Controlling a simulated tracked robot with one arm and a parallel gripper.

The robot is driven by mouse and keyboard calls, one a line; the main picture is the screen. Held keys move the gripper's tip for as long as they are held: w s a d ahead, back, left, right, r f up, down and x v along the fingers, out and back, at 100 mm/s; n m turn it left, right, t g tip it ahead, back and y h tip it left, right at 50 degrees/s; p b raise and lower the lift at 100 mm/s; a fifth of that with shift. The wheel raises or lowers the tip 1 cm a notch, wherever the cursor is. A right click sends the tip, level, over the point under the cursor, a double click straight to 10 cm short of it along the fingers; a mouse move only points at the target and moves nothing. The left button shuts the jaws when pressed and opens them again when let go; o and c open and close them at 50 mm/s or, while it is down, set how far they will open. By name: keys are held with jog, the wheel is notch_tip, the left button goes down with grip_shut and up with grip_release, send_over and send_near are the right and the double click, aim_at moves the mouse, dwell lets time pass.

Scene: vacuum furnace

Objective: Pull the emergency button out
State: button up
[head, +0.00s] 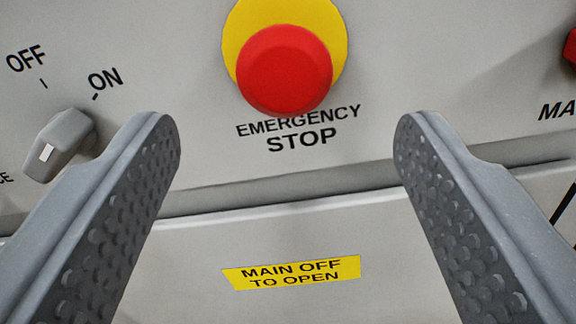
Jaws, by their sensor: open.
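The emergency button (284,70) is a round red mushroom head in front of a yellow disc (238,22) on the grey panel. It is at the top middle of the head view, above the printed words EMERGENCY STOP. My gripper (286,130) is open and empty. Its two grey, studded fingers stand wide apart, one to the lower left and one to the lower right of the button. The fingertips appear below the button in the picture and do not touch it. How far they are from the panel is hard to tell.
A grey rotary knob (58,146) with OFF and ON marks sits left, partly beside the left finger. A red part (570,47) is cut off at the upper right. A yellow MAIN OFF TO OPEN label (291,272) is on the lower panel, below a horizontal seam.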

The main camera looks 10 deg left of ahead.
jog(key=s, duration=0.8)
jog(key=shift+s+d, duration=0.2)
jog(key=shift+s, duration=0.15)
jog(key=shift+f, duration=0.1)
jog(key=s+d+r+n+g, duration=0.1)
jog(key=s+r, duration=0.1)
jog(key=r, duration=0.8)
jog(key=s+r+n, duration=0.1)
jog(key=s+r, duration=0.2)
jog(key=r, duration=0.6)
jog(key=s+a+r+g+h, duration=0.1)
jog(key=s+a+r, duration=0.2)
jog(key=s+r, duration=1.2)
jog(key=shift+s+r+g, duration=0.15)
jog(key=shift+r+g, duration=0.15)
jog(key=shift+r, duration=0.5)
